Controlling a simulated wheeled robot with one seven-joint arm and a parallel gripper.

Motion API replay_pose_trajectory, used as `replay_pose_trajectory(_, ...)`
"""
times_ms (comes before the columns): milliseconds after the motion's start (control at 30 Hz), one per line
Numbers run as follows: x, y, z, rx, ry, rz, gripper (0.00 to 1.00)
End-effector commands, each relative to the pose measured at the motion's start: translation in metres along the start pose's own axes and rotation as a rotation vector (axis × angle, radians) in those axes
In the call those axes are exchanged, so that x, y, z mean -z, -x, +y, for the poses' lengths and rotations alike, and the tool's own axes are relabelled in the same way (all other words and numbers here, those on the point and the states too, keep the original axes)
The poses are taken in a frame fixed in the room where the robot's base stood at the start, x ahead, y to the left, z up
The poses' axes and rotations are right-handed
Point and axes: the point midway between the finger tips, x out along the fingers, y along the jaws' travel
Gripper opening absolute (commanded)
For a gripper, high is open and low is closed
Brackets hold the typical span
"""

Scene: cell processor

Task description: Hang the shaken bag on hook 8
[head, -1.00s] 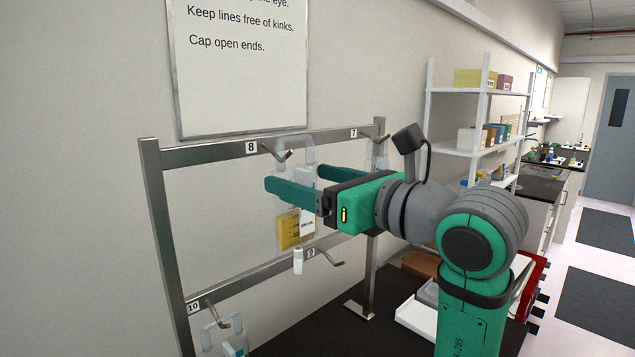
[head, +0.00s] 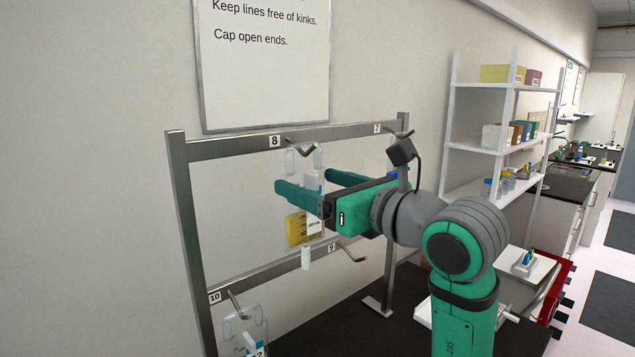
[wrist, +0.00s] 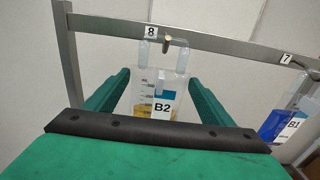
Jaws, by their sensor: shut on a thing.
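The bag labelled B2 (head: 298,229) is clear with yellow liquid and hangs upright in my gripper (head: 302,182). It also shows in the wrist view (wrist: 148,88) between the two green fingers (wrist: 160,92), which are shut on it. Hook 8 (head: 300,148) sticks out from the upper rail beside its number plate. The bag's clear handle is at this hook. In the wrist view the hook's tip (wrist: 167,42) shows within the handle's outline, near its top bar. I cannot tell whether the handle rests on the hook.
Bag B1 (wrist: 292,124), with blue liquid, hangs by hook 7 (head: 400,133) at the right. Hook 9 (head: 352,255) below is empty. Another bag (head: 245,330) hangs at hook 10. The metal rack (head: 190,235) stands close to the wall; white shelves (head: 500,145) stand at right.

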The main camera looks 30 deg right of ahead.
Motion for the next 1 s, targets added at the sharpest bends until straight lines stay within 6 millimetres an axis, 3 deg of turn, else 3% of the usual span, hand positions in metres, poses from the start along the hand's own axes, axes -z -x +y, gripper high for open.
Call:
replay_pose_trajectory(833, 0.0049, 0.0003, -0.0001, 0.000, 0.000, 0.000, 0.36)
replay_pose_trajectory(867, 0.0049, 0.0003, -0.0001, 0.000, 0.000, 0.000, 0.83)
replay_pose_trajectory(933, 0.0050, 0.0003, -0.0002, 0.000, 0.000, 0.000, 0.98)
replay_pose_trajectory(1000, 0.0050, 0.0002, -0.0002, 0.000, 0.000, 0.000, 0.98)
